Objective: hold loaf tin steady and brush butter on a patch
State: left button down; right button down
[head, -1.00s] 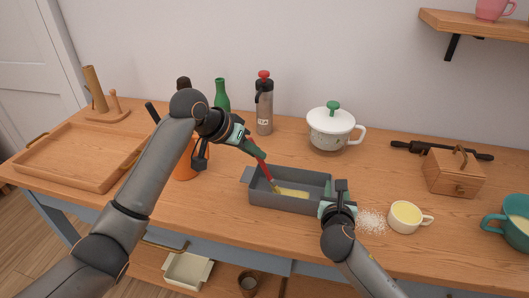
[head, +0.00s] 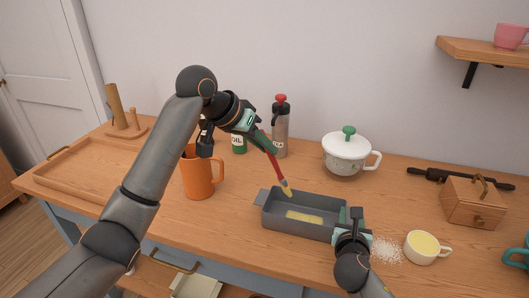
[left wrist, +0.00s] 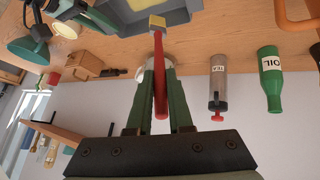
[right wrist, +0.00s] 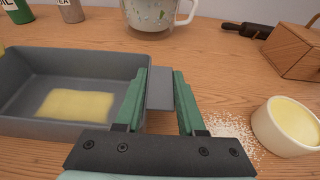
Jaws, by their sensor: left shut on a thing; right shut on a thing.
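The grey loaf tin (head: 284,229) stands on the wooden worktop with a yellow butter patch (head: 305,217) on its floor. My left gripper (head: 264,141) is shut on the red handle of the brush (head: 275,167). The brush slants down, its pale yellow tip above the tin's back wall, apart from the patch. The brush also shows between the fingers in the left wrist view (left wrist: 159,75). My right gripper (right wrist: 160,95) is shut on the tin's right end tab (right wrist: 160,88). A white cup of yellow butter (head: 422,248) stands right of the tin.
An orange jug (head: 200,177) stands left of the tin. Behind are a green oil bottle (head: 239,144), a tea flask (head: 281,130) and a lidded white pot (head: 346,155). White grains (head: 386,250) lie beside my right gripper. A wooden box (head: 474,204) is at right.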

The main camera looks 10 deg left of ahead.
dwell(0.4)
jog(key=shift+c, duration=2.2)
grip_release()
jog(key=shift+s, duration=0.1)
jog(key=v, duration=1.1)
jog(key=shift+s+a+r, duration=0.1)
jog(key=shift+s, duration=0.3)
